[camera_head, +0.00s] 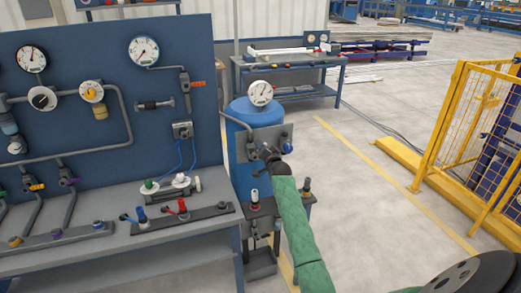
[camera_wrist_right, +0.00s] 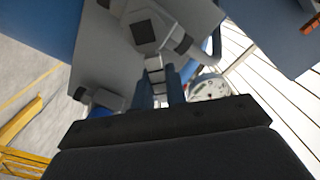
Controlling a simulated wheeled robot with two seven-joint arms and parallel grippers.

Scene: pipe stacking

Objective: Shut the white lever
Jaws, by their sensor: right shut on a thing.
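My right gripper (camera_head: 268,155) is at the grey plate (camera_head: 246,146) on the front of the blue tank. Its arm, in a green sleeve, comes up from the bottom of the head view. In the right wrist view the two dark fingers (camera_wrist_right: 167,88) are shut on the white lever (camera_wrist_right: 155,73), a narrow pale piece. It runs from a grey valve body (camera_wrist_right: 145,30) in front of the plate. In the head view the gripper hides most of the lever, so its exact angle is hard to tell. My left gripper is not in view.
The blue tank (camera_head: 258,112) carries a gauge (camera_head: 260,93). Below stands a small stand with a white-capped valve (camera_head: 254,196). A workbench (camera_head: 150,232) with valves and a blue pipe panel (camera_head: 185,55) is left. A yellow fence (camera_head: 455,125) stands right; the floor between is open.

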